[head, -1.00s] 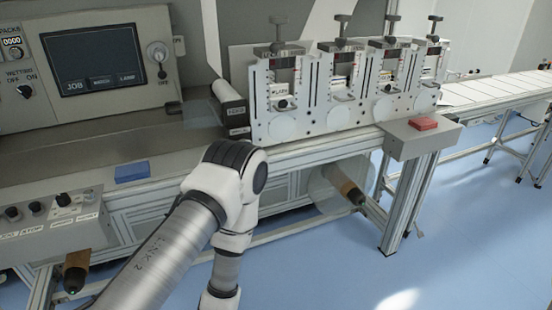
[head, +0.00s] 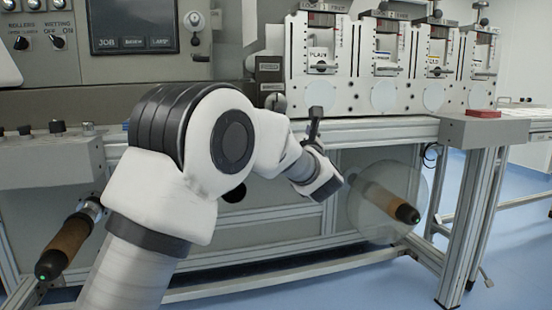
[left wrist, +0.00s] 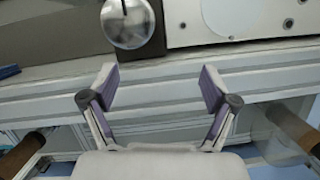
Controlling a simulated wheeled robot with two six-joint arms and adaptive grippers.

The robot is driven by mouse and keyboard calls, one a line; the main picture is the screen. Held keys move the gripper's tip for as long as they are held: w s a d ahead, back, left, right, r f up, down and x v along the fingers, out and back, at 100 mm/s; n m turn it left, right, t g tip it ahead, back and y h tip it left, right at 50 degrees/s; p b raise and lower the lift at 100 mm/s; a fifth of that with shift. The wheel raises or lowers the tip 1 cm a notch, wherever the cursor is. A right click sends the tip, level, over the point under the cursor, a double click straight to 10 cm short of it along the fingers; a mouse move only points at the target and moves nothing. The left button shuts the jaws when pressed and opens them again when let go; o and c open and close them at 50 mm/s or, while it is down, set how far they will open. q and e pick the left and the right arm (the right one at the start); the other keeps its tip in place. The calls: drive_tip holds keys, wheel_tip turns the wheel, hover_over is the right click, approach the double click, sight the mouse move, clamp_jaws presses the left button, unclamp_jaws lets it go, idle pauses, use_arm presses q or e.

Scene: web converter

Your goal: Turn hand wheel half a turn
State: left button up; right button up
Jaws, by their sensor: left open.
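The hand wheel (left wrist: 128,22) is a round, shiny silver disc with a dark knob or handle, at the top of the left wrist view, on a dark block. In the head view a small round metal part, probably the same wheel (head: 277,102), shows under the black block, just above my arm. My left gripper (left wrist: 160,82) is open and empty, its two fingers pointing at the bench's front rail below the wheel. It does not touch the wheel. In the head view my arm covers part of the bench, and the fingers are hard to make out. My right gripper is not in view.
Several white print stations (head: 322,60) stand right of the wheel. A clear disc with a brown roll core (head: 385,200) sits below the bench. Another brown roll (head: 65,245) protrudes lower left.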

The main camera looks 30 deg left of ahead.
sight(277, 104)
use_arm(q)
drive_tip(key=s+r+n+y+b, duration=0.2)
drive_tip(key=s+r+n+b, duration=0.1)
drive_tip(key=x, duration=0.8)
drive_tip(key=shift+s, duration=0.2)
drive_tip(key=c, duration=1.2)
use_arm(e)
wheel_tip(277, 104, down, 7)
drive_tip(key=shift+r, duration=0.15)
